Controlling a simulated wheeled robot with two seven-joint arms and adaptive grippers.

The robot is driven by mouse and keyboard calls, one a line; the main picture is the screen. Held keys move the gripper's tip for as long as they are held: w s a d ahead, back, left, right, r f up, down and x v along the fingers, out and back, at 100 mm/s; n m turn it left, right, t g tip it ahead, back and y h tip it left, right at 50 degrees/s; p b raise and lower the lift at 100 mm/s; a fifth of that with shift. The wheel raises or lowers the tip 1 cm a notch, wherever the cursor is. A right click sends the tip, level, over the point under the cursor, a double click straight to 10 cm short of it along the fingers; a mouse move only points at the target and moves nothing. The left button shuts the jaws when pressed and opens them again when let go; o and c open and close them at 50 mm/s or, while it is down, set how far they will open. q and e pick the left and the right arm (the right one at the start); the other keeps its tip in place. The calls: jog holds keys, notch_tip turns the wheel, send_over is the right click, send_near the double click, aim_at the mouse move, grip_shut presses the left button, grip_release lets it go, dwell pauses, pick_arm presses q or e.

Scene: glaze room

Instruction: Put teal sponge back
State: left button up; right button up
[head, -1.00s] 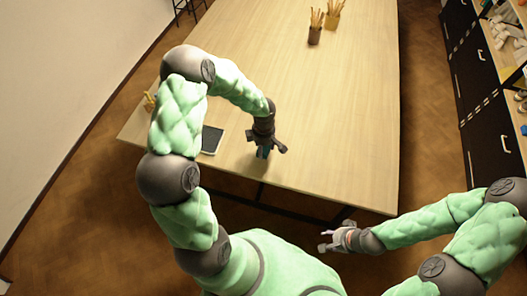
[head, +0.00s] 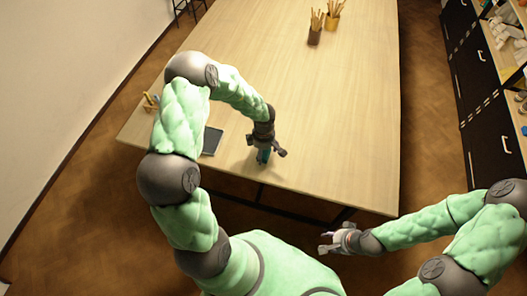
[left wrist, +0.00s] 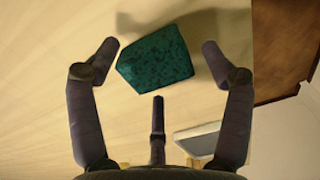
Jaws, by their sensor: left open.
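The teal sponge (head: 264,157) is at the near edge of the table, under my left gripper (head: 269,154). In the left wrist view the sponge (left wrist: 157,60) is a dark teal, speckled block between the spread fingers of my left gripper (left wrist: 158,58). Gaps show between it and the fingers on both sides. The left gripper is open. I cannot tell whether the sponge rests fully on the tabletop. My right gripper (head: 336,240) hangs off the table's near edge, empty, with its fingers apart.
A dark flat tray with a pale rim (head: 212,141) lies left of the left gripper; it also shows in the left wrist view (left wrist: 198,138). Pots of tools (head: 315,36) stand at the back of the wooden table (head: 330,110). The table's middle is clear. Shelves stand at right.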

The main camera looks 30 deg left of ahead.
aim_at(264, 153)
pick_arm(q)
notch_tip(264, 153, up, 11)
jog(key=p, duration=0.2)
jog(key=shift+r, duration=0.15)
dwell(0.6)
